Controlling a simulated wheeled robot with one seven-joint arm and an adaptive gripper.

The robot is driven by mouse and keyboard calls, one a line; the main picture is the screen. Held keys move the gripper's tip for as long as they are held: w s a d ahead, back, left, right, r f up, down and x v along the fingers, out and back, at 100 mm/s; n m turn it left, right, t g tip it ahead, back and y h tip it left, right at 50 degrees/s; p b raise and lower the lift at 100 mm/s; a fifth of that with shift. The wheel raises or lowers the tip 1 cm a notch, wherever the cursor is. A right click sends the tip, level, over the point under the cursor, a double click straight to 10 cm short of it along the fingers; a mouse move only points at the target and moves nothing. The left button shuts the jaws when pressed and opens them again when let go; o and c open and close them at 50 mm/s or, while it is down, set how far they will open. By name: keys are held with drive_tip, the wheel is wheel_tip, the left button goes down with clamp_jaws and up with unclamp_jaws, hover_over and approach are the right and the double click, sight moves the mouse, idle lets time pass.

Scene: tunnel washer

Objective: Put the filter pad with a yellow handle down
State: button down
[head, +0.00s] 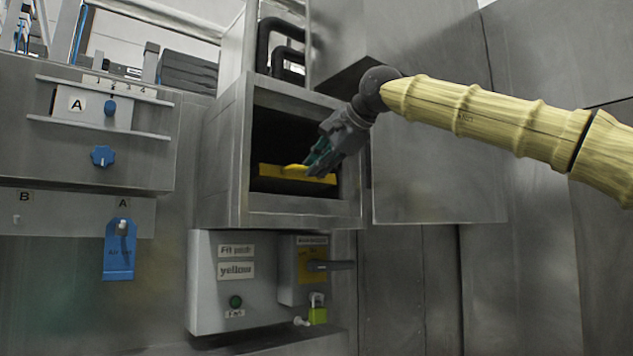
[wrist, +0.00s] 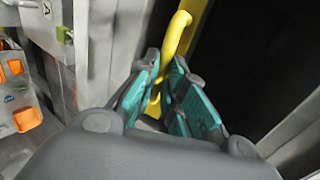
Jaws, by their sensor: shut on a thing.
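The filter pad with a yellow handle (head: 275,173) sits in the mouth of an open square metal housing (head: 238,150) in the head view. Its yellow front strip faces out, and the rest is lost in the dark interior. My gripper (head: 316,160) reaches in from the right side of the opening. In the wrist view my gripper (wrist: 162,97) has its teal-padded fingers around the lower end of the yellow handle (wrist: 178,35). It is shut on the handle. I cannot tell whether the pad rests on the housing floor.
Below the housing is a grey panel (head: 208,285) with "yellow" labels and a green button. A blue tag (head: 118,258) hangs at left. The housing's walls closely frame my gripper.

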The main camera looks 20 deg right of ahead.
sight(317, 183)
wheel_tip(317, 183, down, 4)
drive_tip(key=shift+w+a+f+p, duration=0.15)
drive_tip(key=shift+p, duration=0.6)
drive_tip(key=c, duration=1.5)
unclamp_jaws()
drive_tip(key=b+v, duration=0.3)
drive_tip(key=v, duration=0.9)
